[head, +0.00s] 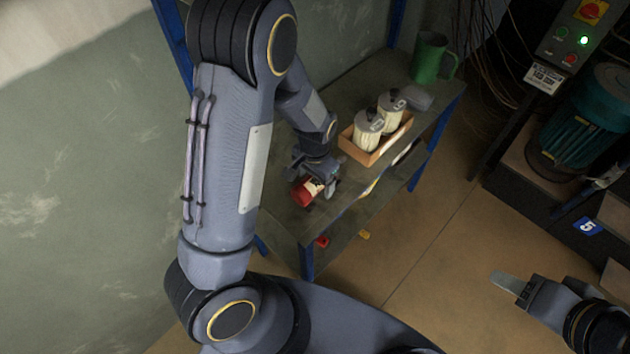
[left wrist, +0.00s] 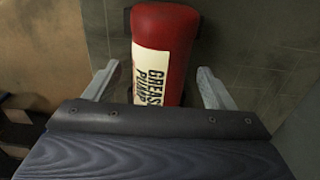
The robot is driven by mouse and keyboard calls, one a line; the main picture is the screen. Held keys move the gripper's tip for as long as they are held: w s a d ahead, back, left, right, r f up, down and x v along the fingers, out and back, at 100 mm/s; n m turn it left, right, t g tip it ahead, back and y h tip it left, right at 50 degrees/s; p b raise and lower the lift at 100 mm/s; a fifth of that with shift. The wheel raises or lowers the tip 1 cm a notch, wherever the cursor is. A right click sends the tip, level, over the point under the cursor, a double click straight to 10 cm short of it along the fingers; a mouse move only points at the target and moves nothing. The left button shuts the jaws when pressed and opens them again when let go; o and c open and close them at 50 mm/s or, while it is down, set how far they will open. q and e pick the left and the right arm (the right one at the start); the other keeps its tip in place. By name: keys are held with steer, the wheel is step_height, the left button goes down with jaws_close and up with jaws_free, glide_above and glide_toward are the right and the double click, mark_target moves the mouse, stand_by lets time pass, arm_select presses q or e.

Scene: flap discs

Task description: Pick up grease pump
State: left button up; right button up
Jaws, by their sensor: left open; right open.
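The grease pump (head: 304,193) is a red cylinder with a white label, on the dark table top near its front left end. In the left wrist view the grease pump (left wrist: 172,36) lies with its label reading "GREASE PUMP". My left gripper (head: 322,192) is at the pump. In the left wrist view its open fingers (left wrist: 158,85) stand on either side of the pump, with a gap on each side. The near end of the pump is hidden behind the gripper body. My right gripper (head: 508,283) is at the lower right, over the floor, away from the table.
The table (head: 352,87) has a wooden tray (head: 368,156) with two pale canisters (head: 368,130) behind the pump. A green mug (head: 428,58) stands at the far end. A lower shelf (head: 290,229) holds small red and yellow items. A control box (head: 575,40) and teal motor (head: 590,120) stand at right.

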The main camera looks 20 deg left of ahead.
arm_select(q)
steer(key=shift+f, duration=0.55)
steer(key=c, duration=1.7)
steer(key=shift+r, duration=0.15)
